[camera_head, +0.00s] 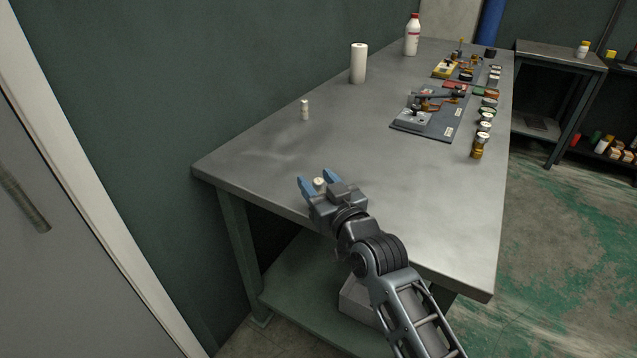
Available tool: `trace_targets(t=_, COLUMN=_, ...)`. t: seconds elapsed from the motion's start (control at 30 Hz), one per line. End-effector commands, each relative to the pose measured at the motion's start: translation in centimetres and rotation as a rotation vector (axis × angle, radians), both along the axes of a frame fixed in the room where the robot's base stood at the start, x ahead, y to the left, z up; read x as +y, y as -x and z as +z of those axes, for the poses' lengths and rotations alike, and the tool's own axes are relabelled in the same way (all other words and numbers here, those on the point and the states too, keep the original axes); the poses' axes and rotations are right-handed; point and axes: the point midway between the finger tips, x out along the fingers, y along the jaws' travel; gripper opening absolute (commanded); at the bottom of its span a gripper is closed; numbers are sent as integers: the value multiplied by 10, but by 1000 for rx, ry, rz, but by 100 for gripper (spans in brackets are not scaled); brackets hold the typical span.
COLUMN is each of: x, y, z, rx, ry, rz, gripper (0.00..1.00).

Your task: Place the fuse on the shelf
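A small pale cylinder (319,183), which looks like a fuse, shows between the blue fingers of my gripper (315,178). Its lower part is hidden by the gripper, and I cannot tell whether the fingers touch it or whether it stands on the table. The fingers are some way apart, over the near left part of the grey table (400,175). A second small pale cylinder (305,111) of similar look stands upright farther back on the table. A green lower shelf (290,268) lies under the table; I cannot tell if it is the task's shelf.
A grey box (357,300) sits on the lower shelf. A white roll (358,64) and a white bottle (412,36) stand at the back. A dark mat (441,125) with parts and several jars (479,147) line the right side. A shelf unit (556,60) stands at far right.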

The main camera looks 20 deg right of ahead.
Motion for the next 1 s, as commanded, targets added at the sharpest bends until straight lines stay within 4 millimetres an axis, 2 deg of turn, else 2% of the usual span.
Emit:
trace_targets(t=0.37, x=0, y=1, z=-1, rx=0, ry=0, rz=-1, gripper=54)
trace_targets(t=0.73, x=0, y=59, z=-2, rx=0, ry=-1, rz=1, gripper=54)
trace_targets(t=0.9, x=-1, y=75, z=-1, rx=1, ry=0, rz=1, gripper=53)
trace_targets(t=1.0, x=-1, y=77, z=-1, rx=0, ry=1, rz=1, gripper=53)
